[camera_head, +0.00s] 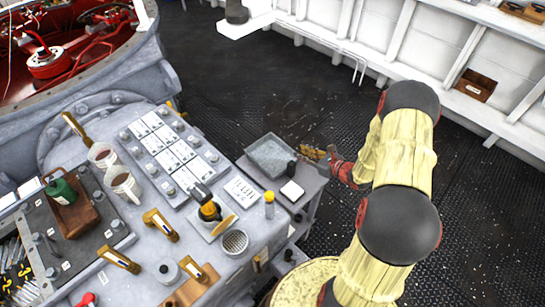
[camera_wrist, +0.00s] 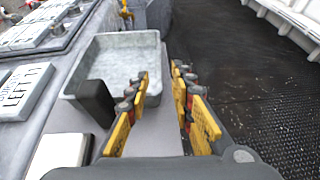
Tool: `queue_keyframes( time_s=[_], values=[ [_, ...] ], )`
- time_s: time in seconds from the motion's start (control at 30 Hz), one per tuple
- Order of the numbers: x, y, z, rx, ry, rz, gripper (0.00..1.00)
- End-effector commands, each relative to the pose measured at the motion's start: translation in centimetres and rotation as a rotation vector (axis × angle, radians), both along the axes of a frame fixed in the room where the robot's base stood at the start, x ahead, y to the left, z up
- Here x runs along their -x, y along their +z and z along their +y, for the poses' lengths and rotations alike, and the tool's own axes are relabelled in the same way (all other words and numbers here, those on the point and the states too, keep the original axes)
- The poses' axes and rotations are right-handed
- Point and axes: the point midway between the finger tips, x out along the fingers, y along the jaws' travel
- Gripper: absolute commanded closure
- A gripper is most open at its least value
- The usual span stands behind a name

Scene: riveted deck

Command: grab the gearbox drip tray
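The gearbox drip tray appears to be the shallow grey metal tray (camera_head: 268,156) on a small side stand right of the big grey housing. In the wrist view the tray (camera_wrist: 115,62) lies ahead, its inside empty, its right wall in line with the gap between my fingers. My gripper (camera_head: 308,154) reaches in from the right, close to the tray's right side. In the wrist view my gripper (camera_wrist: 160,85) is open, with nothing seen held between its yellow-padded fingers. I cannot tell whether the fingertips touch the tray. The left finger covers part of its near right corner.
A black block (camera_wrist: 95,100) stands against the tray's near side, and a white square item (camera_head: 292,191) lies in front of it on the stand. The grey housing (camera_head: 150,215) holds mugs, tools and a yellow-capped bottle (camera_head: 269,205). Dark deck (camera_head: 240,90) is clear behind.

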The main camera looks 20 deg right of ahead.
Motion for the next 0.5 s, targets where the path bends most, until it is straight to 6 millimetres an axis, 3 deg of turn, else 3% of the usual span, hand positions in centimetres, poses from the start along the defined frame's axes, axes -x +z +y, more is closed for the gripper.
queue_keyframes(
  time_s=[0.5],
  values=[
    [-4.1,-2.3,1.8,0.001,0.003,-0.001,0.77]
  ],
)
